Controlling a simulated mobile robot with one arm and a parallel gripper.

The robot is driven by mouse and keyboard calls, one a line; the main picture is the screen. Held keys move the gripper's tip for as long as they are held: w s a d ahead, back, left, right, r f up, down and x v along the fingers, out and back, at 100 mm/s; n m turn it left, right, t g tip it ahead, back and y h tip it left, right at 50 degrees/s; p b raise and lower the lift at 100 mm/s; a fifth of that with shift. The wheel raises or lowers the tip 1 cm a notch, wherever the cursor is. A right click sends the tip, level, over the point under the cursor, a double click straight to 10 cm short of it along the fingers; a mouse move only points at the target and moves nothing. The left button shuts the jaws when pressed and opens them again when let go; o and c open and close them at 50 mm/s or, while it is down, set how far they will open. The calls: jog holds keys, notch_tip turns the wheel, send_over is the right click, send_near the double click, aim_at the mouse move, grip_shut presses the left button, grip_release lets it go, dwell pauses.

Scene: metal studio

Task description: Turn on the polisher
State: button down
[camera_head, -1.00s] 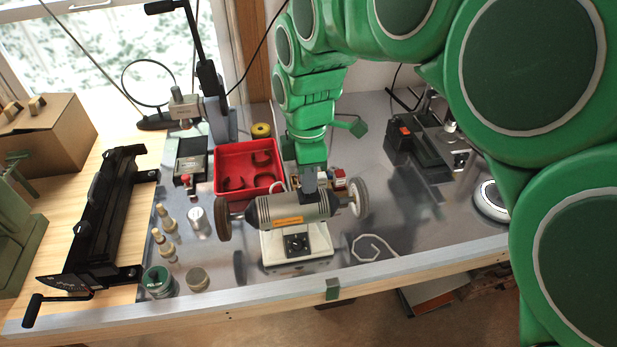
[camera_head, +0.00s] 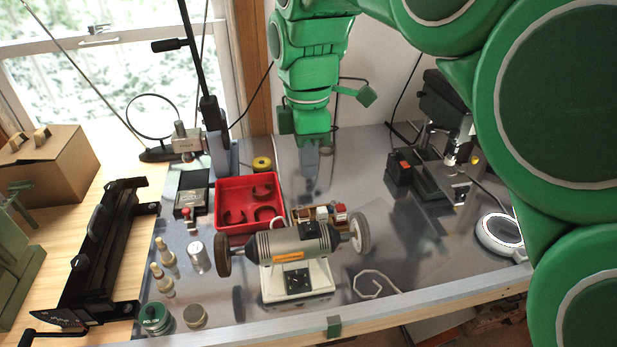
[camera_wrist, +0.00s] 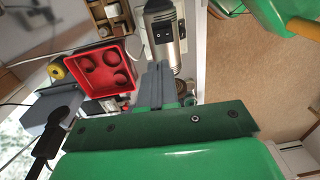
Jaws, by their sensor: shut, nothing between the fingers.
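The polisher (camera_head: 295,243) is a grey motor on a white base, with a brown wheel on its left and a pale wheel on its right. Its black control plate with a knob (camera_head: 297,281) faces the front of the bench; whether it is on cannot be told. My gripper (camera_head: 311,188) is shut and empty, pointing down behind the polisher and apart from it. In the wrist view the shut fingers (camera_wrist: 158,70) point toward the polisher (camera_wrist: 163,20), which shows only in part, with a black patch on it.
A red tray (camera_head: 228,222) stands behind and left of the polisher. Small bottles and tins, such as a green-lidded jar (camera_head: 156,320), stand at left. A black clamp frame (camera_head: 99,245) lies farther left. A black machine (camera_head: 400,168) is at right.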

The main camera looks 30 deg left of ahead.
aim_at(310, 230)
jog(key=shift+r, duration=0.85)
jog(key=shift+s+r+g+h, duration=0.1)
jog(key=shift+g+h, duration=0.3)
jog(key=shift+s+d+f, duration=0.2)
jog(key=shift+f, duration=2.1)
jog(key=shift+s+d+f, duration=0.2)
jog(key=shift+d+f, duration=0.05)
jog(key=shift+f, duration=2.1)
jog(key=shift+s+d+f, duration=0.2)
jog(key=shift+f, duration=2.1)
